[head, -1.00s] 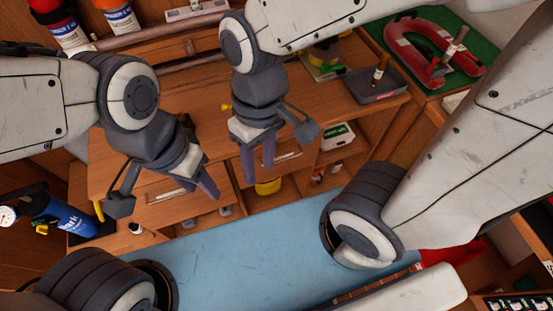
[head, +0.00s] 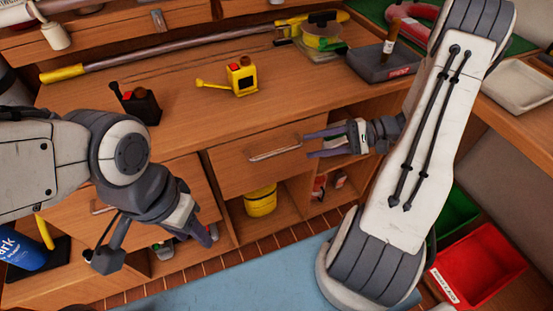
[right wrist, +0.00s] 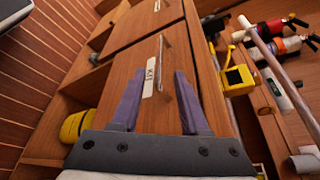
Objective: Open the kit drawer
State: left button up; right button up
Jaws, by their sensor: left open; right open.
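The kit drawer (head: 240,163) is a wooden front in the middle of the bench, shut, with a silver bar handle (head: 275,153). In the right wrist view its handle (right wrist: 161,60) and a white label (right wrist: 150,78) reading KIT show between my fingers. My right gripper (head: 310,146) is open, points left, and is just right of the handle, apart from it. It also shows in the right wrist view (right wrist: 155,85). My left gripper (head: 208,236) is open and empty, low in front of the left drawer and an open shelf.
A second drawer with a handle (head: 103,208) is left of the kit drawer. A yellow pot (head: 260,200) sits on the shelf below. The bench top holds a yellow tool (head: 240,78), a dark can (head: 138,104) and a grey tray (head: 380,66). Red and green bins (head: 478,275) stand at right.

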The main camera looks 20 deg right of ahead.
aim_at(283, 152)
jog(key=x, duration=1)
jog(key=shift+s, duration=0.1)
grip_shut()
dwell(1.1)
